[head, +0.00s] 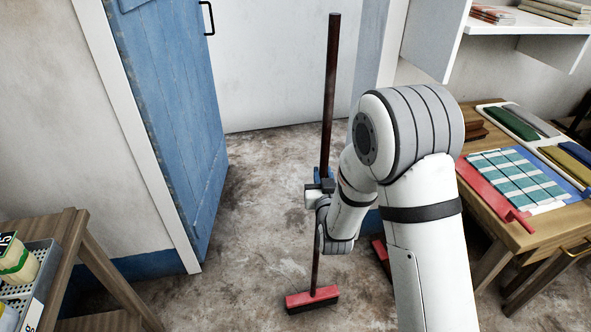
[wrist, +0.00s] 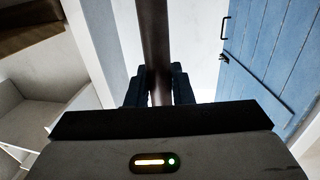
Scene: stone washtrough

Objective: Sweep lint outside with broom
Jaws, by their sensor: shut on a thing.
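The broom (head: 331,80) has a long dark brown handle and a red head (head: 312,299) with dark bristles. It stands nearly upright, its head low at the floor in the lower middle of the head view. My gripper (head: 323,182) is shut on the handle about midway down. In the wrist view the handle (wrist: 153,35) runs up between the dark fingers of my gripper (wrist: 159,85). I cannot make out lint on the mottled floor (head: 265,215). My arm hides part of the floor to the right.
A blue door (head: 175,100) stands open at the left of the doorway. A wooden stand (head: 65,245) is at lower left. A table (head: 520,240) with a checked cloth (head: 515,178) is at right. A red thing (head: 380,255) is partly hidden behind my arm. Floor toward the doorway looks clear.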

